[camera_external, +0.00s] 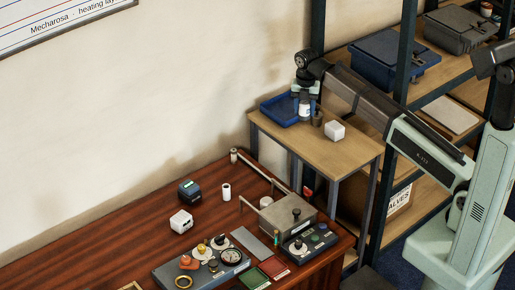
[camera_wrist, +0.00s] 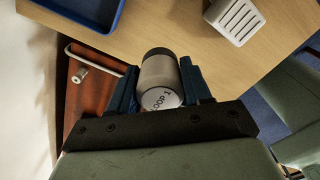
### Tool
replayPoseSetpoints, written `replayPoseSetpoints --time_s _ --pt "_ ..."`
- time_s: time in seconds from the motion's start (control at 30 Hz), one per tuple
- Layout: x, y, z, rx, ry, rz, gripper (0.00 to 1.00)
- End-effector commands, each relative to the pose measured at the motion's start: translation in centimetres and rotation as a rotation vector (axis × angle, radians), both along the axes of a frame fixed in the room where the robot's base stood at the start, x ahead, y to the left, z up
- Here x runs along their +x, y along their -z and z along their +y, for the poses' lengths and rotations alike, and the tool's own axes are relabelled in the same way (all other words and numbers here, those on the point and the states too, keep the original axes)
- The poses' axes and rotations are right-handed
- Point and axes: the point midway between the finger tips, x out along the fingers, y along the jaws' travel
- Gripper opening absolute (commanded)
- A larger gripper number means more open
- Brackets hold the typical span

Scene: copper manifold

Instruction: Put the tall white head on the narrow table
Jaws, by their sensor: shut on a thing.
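My gripper (camera_external: 305,106) is shut on a pale cylinder, which I take to be the tall white head (camera_external: 305,110). In the wrist view the head (camera_wrist: 160,75) sits between the blue fingers, with a dark grey rim at its far end and a white near end lettered "OOP 1", the first letter hidden. The narrow table (camera_external: 350,155) is the light wooden one against the wall. The head appears upright in the outside view, over or at that table's back left part. I cannot tell whether it touches the top.
A blue tray (camera_external: 280,108) lies just left of my gripper on the narrow table. The table's front is clear. The red-brown bench (camera_external: 130,225) holds pipework and several devices.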

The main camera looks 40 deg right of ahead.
Motion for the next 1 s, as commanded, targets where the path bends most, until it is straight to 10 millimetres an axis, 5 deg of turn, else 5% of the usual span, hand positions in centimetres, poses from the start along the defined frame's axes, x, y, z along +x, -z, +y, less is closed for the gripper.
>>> replayPoseSetpoints --time_s 0.2,0.7,1.0 --pt "-0.1 3.5 0.0 -0.001 0.002 0.002 0.15" --pt "-0.1 8.0 0.0 0.000 0.003 0.001 0.15" --pt "0.0 8.3 0.0 0.000 0.003 0.000 0.15"
